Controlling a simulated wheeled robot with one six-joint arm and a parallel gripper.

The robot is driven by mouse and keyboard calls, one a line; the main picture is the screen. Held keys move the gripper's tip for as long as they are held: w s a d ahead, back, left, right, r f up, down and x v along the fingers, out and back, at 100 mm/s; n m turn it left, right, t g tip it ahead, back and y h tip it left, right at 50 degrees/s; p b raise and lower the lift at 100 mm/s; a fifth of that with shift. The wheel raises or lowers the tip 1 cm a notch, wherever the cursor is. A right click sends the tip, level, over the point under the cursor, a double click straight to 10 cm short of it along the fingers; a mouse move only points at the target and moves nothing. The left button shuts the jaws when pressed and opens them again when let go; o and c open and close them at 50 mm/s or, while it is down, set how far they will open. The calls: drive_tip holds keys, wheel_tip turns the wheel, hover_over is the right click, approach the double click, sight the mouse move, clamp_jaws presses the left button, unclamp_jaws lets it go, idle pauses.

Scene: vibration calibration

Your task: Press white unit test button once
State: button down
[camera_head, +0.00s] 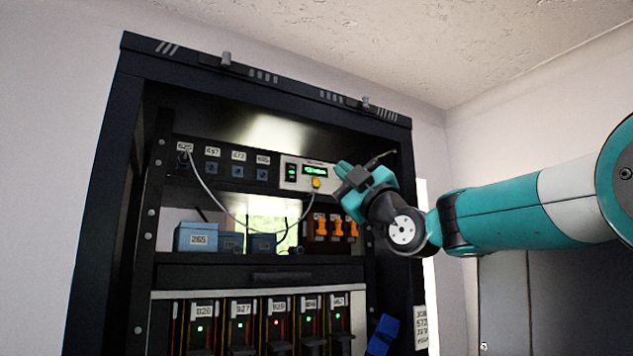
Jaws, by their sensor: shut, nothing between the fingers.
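The white unit (291,184) is set in the upper shelf of the black rack. It has a green-lit display (315,170), a green-lit element (291,173) on its left and a yellow-orange round button (316,183) below the display. My gripper (343,176) is shut and empty, at the right end of the unit. In the picture its tip lies just right of the button, and the gripper hides the unit's right end. I cannot tell how far the tip is from the panel.
The rack frame (133,190) surrounds the shelves. A grey cable (212,200) hangs from the socket panel (225,166). Blue boxes (197,238) and orange switches (337,226) stand below. Lower modules (238,325) show lit lamps. A blue object (382,335) is at lower right.

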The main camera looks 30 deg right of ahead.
drive_tip(key=shift+s+d+r+t, duration=0.25)
drive_tip(key=shift+d+r+t, duration=0.05)
drive_tip(key=shift+r, duration=0.2)
drive_tip(key=p, duration=0.5)
approach(310, 166)
drive_tip(key=shift+s+x, duration=0.2)
drive_tip(key=shift+x, duration=1.55)
drive_tip(key=shift+r, duration=0.2)
drive_tip(key=shift+w+b, duration=0.4)
drive_tip(key=shift+b, duration=0.1)
